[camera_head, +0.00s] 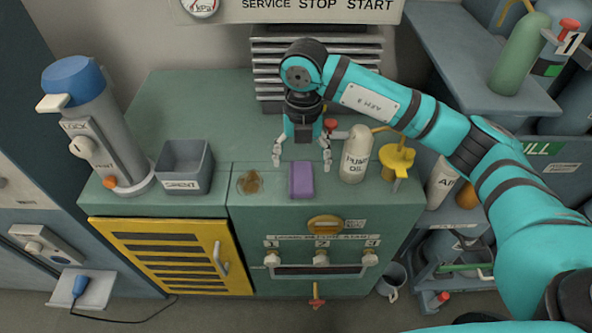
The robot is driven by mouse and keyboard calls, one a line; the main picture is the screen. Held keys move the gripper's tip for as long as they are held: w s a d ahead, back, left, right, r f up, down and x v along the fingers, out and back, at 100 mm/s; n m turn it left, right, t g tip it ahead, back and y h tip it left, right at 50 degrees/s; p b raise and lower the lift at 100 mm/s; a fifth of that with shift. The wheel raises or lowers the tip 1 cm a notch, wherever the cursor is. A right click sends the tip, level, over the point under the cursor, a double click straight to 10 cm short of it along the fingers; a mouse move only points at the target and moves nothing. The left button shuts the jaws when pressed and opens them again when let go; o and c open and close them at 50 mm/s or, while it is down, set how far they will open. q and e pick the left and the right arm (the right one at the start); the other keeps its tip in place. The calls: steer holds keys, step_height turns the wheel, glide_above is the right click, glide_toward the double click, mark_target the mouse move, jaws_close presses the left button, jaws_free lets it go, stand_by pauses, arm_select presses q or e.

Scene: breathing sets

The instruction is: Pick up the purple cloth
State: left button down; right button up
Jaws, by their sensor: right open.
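The purple cloth (301,180) is a small folded block. My right gripper (302,160) points down just behind and above the cloth. Its two fingers are spread wide and nothing is between them. I cannot tell the exact height of the fingertips above the top. My left gripper is not in view.
A white pump oil bottle (356,154) and a yellow can (396,162) stand close on the right. A grey canister with blue cap (95,125) stands further left. A vented unit (270,60) is behind.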

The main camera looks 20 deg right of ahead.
mark_target(301, 180)
steer(key=shift+d+f, duration=0.15)
steer(key=shift+f, duration=0.25)
step_height(301, 180, down, 6)
steer(key=shift+r+p, duration=0.25)
steer(key=shift+p, duration=0.3)
steer(key=shift+f, duration=0.45)
steer(key=c, duration=1.2)
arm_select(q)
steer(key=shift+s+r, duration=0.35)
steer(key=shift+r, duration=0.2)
arm_select(e)
steer(key=shift+c, duration=0.3)
